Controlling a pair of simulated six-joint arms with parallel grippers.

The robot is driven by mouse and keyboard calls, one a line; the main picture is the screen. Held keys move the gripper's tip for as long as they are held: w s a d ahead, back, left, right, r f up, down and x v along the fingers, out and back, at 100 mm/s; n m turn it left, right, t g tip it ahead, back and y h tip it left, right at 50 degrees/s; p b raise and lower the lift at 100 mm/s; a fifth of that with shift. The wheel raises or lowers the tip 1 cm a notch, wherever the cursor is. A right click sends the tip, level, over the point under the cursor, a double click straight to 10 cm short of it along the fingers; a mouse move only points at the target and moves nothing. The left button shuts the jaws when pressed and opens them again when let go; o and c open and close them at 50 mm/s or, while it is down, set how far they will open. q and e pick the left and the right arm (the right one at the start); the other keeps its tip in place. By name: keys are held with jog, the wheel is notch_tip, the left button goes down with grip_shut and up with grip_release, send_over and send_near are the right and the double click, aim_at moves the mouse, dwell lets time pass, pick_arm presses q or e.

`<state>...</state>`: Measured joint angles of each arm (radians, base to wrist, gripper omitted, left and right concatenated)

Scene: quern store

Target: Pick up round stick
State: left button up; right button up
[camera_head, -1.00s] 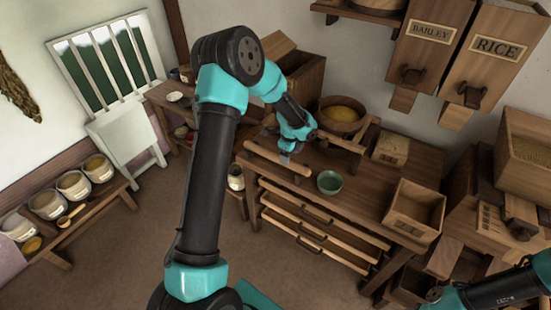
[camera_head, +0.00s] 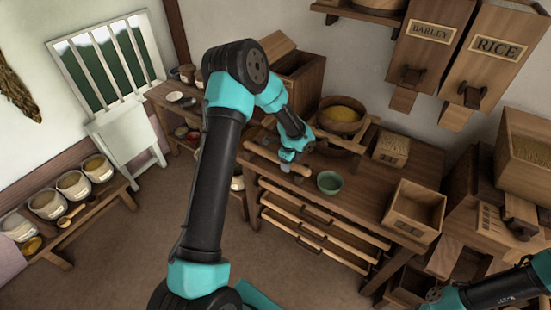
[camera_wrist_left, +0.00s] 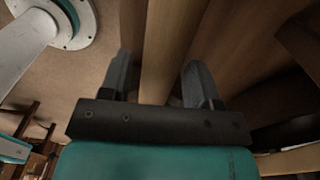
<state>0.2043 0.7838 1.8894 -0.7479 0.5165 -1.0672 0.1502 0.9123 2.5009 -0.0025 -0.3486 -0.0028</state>
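The round stick (camera_head: 264,154) is a pale wooden rod lying slanted along the left front of the wooden workbench (camera_head: 350,192) in the head view. My left gripper (camera_head: 288,165) is over the stick, near its right half. In the left wrist view, the stick (camera_wrist_left: 172,50) runs lengthwise between the two spread fingers of my left gripper (camera_wrist_left: 160,82). The fingers are apart, with gaps beside the stick, and do not appear closed on it.
A green bowl (camera_head: 330,182) stands just right of the stick. A round sieve (camera_head: 341,116) with yellow grain sits behind. An open wooden box (camera_head: 414,210) stands on the bench's right end. Slatted drawers (camera_head: 308,230) project below the front. Open floor lies left of the bench.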

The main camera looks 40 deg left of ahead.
pick_arm(q)
jog(key=c, duration=0.9)
jog(key=shift+r, duration=0.15)
jog(key=shift+r, duration=0.65)
jog(key=shift+s+d+r, duration=0.15)
jog(key=shift+s+r, duration=0.05)
jog(key=shift+r, duration=0.35)
jog(key=shift+s+d+r, duration=0.1)
jog(key=shift+s+r, duration=0.1)
jog(key=shift+r, duration=0.3)
jog(key=s+d, duration=0.2)
jog(key=s, duration=0.2)
jog(key=s+d+r, duration=0.1)
jog(key=s+d, duration=0.2)
jog(key=s, duration=0.1)
jog(key=s+d, duration=0.3)
jog(key=s, duration=0.1)
jog(key=shift+s+r, duration=0.2)
jog(key=shift+s, duration=0.2)
jog(key=shift+w, duration=0.1)
